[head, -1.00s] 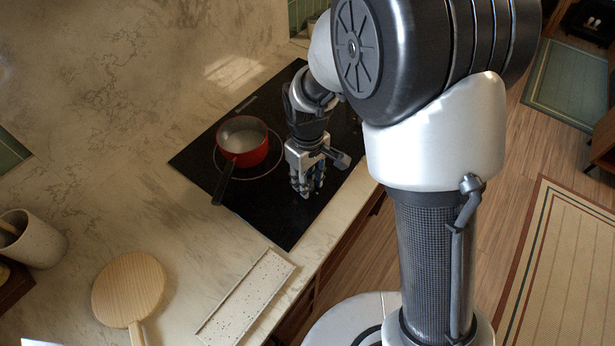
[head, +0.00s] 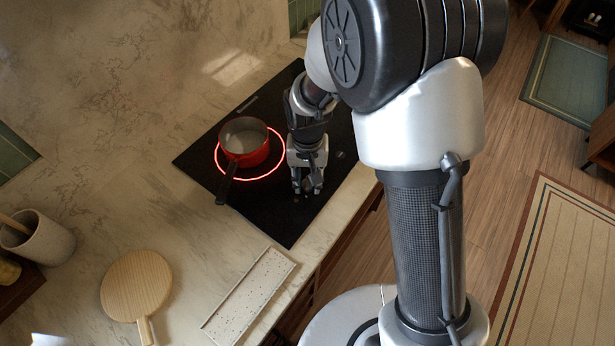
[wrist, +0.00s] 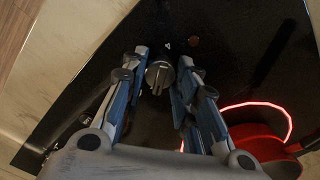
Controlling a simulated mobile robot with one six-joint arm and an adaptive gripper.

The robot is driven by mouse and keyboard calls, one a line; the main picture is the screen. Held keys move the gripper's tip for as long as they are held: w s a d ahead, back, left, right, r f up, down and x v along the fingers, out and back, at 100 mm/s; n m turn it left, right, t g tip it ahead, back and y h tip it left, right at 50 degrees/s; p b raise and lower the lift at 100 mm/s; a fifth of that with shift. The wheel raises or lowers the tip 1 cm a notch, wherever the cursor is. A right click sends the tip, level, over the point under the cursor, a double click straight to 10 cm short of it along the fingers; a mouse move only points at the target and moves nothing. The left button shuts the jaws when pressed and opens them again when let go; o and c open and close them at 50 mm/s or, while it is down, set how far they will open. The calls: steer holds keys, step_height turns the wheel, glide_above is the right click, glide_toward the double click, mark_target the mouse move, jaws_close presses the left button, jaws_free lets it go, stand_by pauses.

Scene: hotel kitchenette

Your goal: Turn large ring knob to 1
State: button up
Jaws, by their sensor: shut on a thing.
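The knob (wrist: 159,76) is a small dark grey round knob with a raised grip bar, on the black glass cooktop (head: 275,215). In the wrist view it sits between the fingertips of my gripper (wrist: 160,80). My gripper is shut on it, pointing down. In the head view my gripper (head: 307,186) hides the knob. The large ring (head: 282,160) glows red around the red pot (head: 244,150); the glow also shows in the wrist view (wrist: 285,112). A small pale mark and a reddish mark lie beside the knob; I cannot read a number.
The pot's dark handle (head: 225,186) points toward the front, left of my gripper. Another small knob (head: 340,154) is right of my gripper. A speckled tray (head: 250,295) and a round wooden board (head: 136,285) lie on the counter. The front of the cooktop is clear.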

mark_target(308, 181)
steer(key=shift+m, duration=0.4)
steer(key=o, duration=1.1)
step_height(308, 181, up, 12)
stand_by(0.3)
steer(key=shift+r, duration=0.1)
stand_by(0.3)
